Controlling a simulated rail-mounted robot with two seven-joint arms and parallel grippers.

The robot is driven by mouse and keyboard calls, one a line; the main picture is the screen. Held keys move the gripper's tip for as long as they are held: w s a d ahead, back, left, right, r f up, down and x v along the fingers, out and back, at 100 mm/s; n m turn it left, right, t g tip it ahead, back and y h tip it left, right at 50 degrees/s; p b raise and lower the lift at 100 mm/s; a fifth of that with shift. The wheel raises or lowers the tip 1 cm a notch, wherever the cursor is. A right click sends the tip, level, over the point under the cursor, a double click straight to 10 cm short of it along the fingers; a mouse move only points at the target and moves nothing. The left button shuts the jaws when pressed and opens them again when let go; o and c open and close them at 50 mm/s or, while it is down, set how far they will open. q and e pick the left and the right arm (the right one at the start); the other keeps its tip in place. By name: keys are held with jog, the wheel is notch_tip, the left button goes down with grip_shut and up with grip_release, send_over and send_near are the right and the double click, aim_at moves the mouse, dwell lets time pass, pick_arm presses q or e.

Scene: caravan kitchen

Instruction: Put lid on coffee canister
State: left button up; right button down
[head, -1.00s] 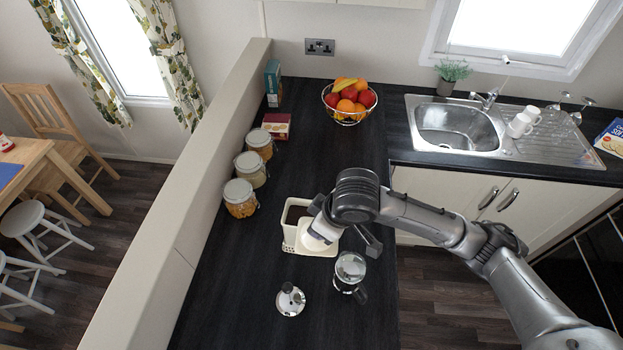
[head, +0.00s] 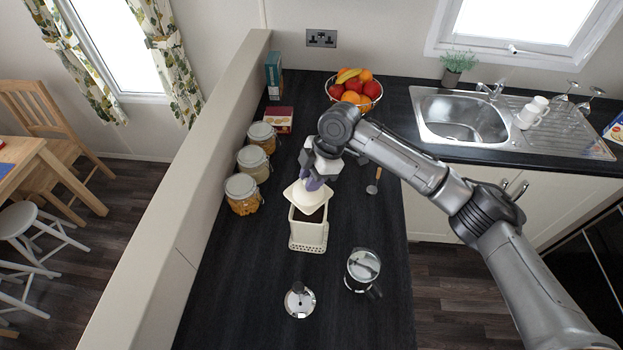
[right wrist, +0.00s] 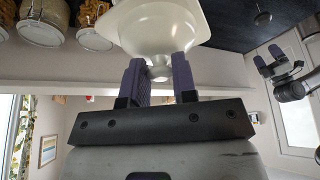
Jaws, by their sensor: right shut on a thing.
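The coffee canister (head: 308,238) is a cream square box with an open top and dark coffee inside, standing on the dark counter. My right gripper (head: 316,181) is shut on the knob of the cream lid (head: 303,197). The lid is tilted above the canister's far edge, and part of the dark opening shows in front of it. I cannot tell whether lid and rim touch. In the right wrist view the purple fingers (right wrist: 160,78) pinch the knob, and the lid (right wrist: 158,28) fills the top middle. What looks like my left gripper (right wrist: 277,64) shows small at the right there.
A glass coffee press (head: 362,266) and its plunger lid (head: 299,301) stand in front of the canister. Several glass jars (head: 242,194) line the left wall. A fruit bowl (head: 355,90) stands at the back.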

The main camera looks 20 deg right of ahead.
aim_at(311, 194)
pick_arm(q)
jog(key=shift+w+a+f+b, duration=0.1)
jog(key=shift+a+f+b, duration=0.1)
jog(key=shift+f+b, duration=0.95)
pick_arm(e)
jog(key=shift+f, duration=1.3)
pick_arm(q)
jog(key=shift+f+b, duration=1.35)
jog(key=shift+f, duration=0.1)
pick_arm(e)
jog(key=shift+f, duration=1.5)
pick_arm(q)
jog(key=shift+d, duration=0.1)
jog(key=shift+r+p, duration=0.5)
jog(key=shift+p, duration=0.05)
jog(key=shift+d, duration=0.1)
jog(key=shift+a+r+p, duration=0.2)
jog(key=shift+r+p, duration=0.25)
jog(key=shift+r, duration=0.05)
jog(key=shift+d+f, duration=0.15)
jog(key=shift+f, duration=0.05)
pick_arm(e)
jog(key=shift+f, duration=0.5)
jog(key=c, duration=1.2)
grip_release()
